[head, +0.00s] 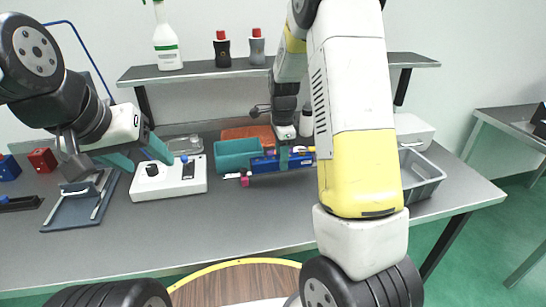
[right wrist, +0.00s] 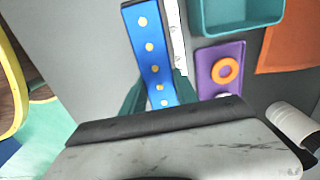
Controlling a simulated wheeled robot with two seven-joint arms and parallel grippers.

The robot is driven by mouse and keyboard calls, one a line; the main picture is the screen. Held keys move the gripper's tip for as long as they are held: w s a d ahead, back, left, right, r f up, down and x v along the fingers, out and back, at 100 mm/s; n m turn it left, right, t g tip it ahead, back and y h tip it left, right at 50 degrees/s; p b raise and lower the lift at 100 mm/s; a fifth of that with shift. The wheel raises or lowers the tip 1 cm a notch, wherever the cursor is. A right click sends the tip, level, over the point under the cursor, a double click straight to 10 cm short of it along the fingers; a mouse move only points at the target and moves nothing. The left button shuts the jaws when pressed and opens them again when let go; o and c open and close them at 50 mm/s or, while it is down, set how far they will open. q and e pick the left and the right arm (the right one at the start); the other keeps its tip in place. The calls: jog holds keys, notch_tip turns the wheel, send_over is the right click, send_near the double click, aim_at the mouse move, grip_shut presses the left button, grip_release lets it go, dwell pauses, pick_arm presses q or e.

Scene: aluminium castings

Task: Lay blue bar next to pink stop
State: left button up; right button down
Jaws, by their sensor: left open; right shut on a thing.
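The blue bar (head: 265,164) is a long bar over the grey table, in front of the teal bin. The right wrist view shows yellow dots along the blue bar (right wrist: 149,45). My right gripper (head: 284,160) is shut on the bar, with its teal fingers on either side of it in the right wrist view (right wrist: 155,92). The pink stop (head: 244,181) is a small block near the bar's left end, slightly nearer the front. I cannot tell whether bar and stop touch. My left gripper (head: 143,160) is open above the white switch box, far left of the bar.
A teal bin (head: 236,155) stands behind the bar, with an orange tray (head: 247,133) behind it. A purple plate with an orange ring (right wrist: 206,72) lies beside the bar. The white switch box (head: 190,183) is to the left, a grey bin (head: 422,172) to the right. The front table is clear.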

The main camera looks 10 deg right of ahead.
jog(key=shift+s+f, duration=0.1)
jog(key=shift+f, duration=1.6)
jog(key=shift+f, duration=0.65)
jog(key=c, duration=0.9)
grip_release()
jog(key=shift+r, duration=0.1)
